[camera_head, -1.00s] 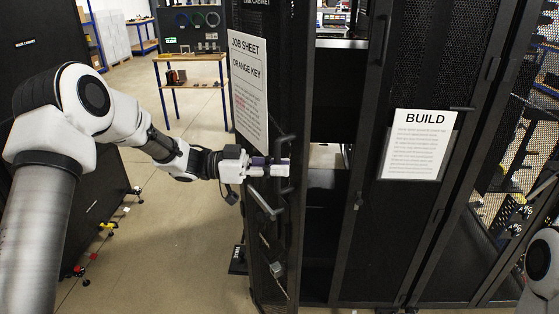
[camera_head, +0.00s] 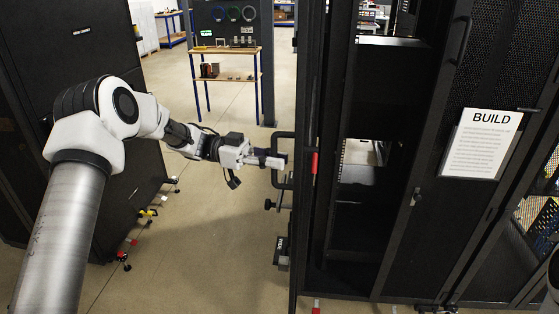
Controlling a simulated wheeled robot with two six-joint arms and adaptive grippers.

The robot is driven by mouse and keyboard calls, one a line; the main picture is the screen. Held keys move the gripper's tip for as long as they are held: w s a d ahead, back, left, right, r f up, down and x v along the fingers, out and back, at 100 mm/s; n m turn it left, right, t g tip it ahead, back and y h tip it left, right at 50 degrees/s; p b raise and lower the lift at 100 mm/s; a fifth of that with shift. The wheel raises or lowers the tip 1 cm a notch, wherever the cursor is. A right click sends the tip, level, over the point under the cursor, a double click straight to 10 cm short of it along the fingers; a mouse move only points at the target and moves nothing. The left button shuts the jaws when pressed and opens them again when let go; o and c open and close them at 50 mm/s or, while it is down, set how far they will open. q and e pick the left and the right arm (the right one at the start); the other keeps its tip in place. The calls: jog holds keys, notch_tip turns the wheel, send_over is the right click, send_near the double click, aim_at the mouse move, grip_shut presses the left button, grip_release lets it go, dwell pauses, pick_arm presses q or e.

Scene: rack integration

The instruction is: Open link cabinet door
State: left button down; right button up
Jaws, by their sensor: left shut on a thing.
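The link cabinet door (camera_head: 307,90) is black and stands swung open, seen almost edge-on, so the job sheet on its face no longer shows. Its black handle (camera_head: 284,137) sticks out to the left. My left gripper (camera_head: 276,160) reaches in from the left and is shut on the handle. The open cabinet bay (camera_head: 352,205) to the right of the door is dark, with a gap through to the floor behind. My right gripper is out of view; only a bit of that arm shows at the right edge.
A black door with a BUILD sheet (camera_head: 481,143) stands to the right of the bay. A workbench (camera_head: 224,50) stands at the back. A large dark cabinet (camera_head: 85,130) stands on the left.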

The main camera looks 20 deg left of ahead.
pick_arm(q)
jog(key=shift+a+r, duration=0.1)
jog(key=c, duration=1.2)
grip_release()
jog(key=shift+o, duration=0.2)
jog(key=a, duration=1.1)
jog(key=shift+s+a, duration=0.4)
jog(key=shift+s, duration=0.05)
